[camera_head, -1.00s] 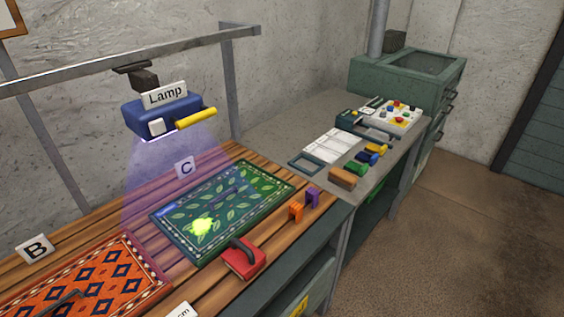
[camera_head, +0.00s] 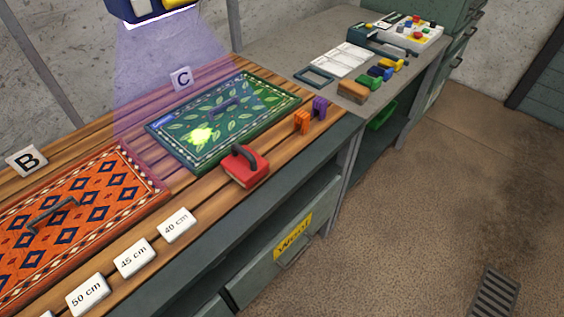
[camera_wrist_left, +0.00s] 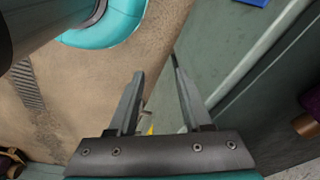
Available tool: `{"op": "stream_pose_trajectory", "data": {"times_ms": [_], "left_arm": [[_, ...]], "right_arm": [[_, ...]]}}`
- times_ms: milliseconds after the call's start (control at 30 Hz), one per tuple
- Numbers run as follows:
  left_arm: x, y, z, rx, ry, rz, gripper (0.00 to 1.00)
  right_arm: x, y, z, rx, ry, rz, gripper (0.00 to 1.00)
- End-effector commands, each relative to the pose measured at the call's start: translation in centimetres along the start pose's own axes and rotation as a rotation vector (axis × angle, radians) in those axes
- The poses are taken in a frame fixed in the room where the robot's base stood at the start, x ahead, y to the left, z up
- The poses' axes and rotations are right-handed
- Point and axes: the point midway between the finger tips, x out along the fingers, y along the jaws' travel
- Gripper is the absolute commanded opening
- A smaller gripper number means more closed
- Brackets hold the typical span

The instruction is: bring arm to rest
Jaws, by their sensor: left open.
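My left gripper (camera_wrist_left: 158,72) shows only in the left wrist view. Its two fingers are apart with nothing between them. It hangs over the brown floor (camera_wrist_left: 160,45) beside a grey-green furniture surface (camera_wrist_left: 222,45). Neither arm shows in the head view, and my right gripper is in no view.
A wooden bench holds an orange rug (camera_head: 75,215) and a green rug (camera_head: 205,138) with a glowing yellow-green spot under the lamp (camera_head: 150,8). A red scrubber (camera_head: 244,170) sits at the green rug's front edge. Open floor (camera_head: 430,190) lies to the right, with a grate (camera_head: 495,292).

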Motion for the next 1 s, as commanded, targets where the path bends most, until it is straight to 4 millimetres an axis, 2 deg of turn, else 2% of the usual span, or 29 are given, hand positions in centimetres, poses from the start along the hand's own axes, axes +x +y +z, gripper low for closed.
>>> {"op": "stream_pose_trajectory", "data": {"times_ms": [33, 200, 300, 433, 600, 1000], "left_arm": [[2.2, 0.1, 1.8, 0.002, -0.016, 0.001, 0.5], [6.7, 0.3, 6.8, 0.008, -0.044, 0.004, 0.5], [8.5, 0.3, 9.4, 0.012, -0.057, 0.004, 0.5], [9.8, 0.4, 11.9, 0.016, -0.069, 0.005, 0.5], [10.3, 0.3, 13.3, 0.018, -0.073, 0.005, 0.5], [10.3, 0.3, 13.4, 0.018, -0.074, 0.005, 0.5]], "right_arm": [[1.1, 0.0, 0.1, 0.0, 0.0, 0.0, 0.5], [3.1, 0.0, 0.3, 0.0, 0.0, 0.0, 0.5], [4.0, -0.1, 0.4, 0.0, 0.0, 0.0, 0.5], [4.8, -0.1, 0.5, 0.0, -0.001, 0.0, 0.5], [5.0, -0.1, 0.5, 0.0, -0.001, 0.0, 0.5], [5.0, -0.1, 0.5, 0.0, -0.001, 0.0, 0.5]]}}
